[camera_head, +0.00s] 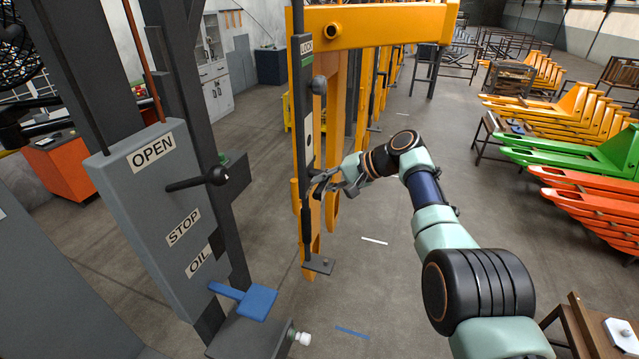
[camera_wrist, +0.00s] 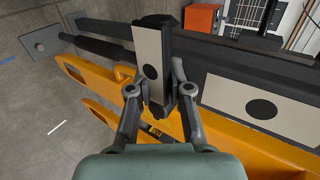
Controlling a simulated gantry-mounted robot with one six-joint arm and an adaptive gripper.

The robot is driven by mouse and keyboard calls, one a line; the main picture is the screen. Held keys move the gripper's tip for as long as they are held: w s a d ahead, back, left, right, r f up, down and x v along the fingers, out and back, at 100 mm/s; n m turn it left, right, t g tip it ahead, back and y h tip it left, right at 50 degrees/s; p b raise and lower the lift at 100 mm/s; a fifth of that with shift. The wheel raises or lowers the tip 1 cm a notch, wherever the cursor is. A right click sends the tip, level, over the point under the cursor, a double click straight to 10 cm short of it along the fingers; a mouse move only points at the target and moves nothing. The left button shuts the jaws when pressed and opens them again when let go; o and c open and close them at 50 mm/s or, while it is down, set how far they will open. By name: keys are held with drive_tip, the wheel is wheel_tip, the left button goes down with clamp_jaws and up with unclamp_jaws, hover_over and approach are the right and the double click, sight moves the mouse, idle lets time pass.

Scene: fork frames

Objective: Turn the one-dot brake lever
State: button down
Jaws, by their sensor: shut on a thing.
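The one-dot brake lever (camera_wrist: 149,48) is a dark block with a pale face and a single black dot in the wrist view. It sticks out from a black bar on a yellow fork frame. My gripper (camera_wrist: 160,75) has one finger on each side of the lever and is shut on it. In the head view, my gripper (camera_head: 326,182) is at the front frame's black post, below a pale one-dot plate (camera_head: 309,130). That plate also shows in the wrist view (camera_wrist: 225,92). The lever is mostly hidden by my fingers in the head view.
A grey control box (camera_head: 150,205) labelled OPEN, STOP and OIL stands left, with a black handle (camera_head: 200,180) and a blue pedal (camera_head: 248,300). A LOCK label and round knob (camera_head: 318,85) are above my gripper. The yellow frame (camera_head: 380,27) stands close.

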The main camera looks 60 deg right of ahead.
drive_tip(key=c, duration=1.1)
unclamp_jaws()
drive_tip(key=shift+o, duration=0.2)
drive_tip(key=v, duration=1.2)
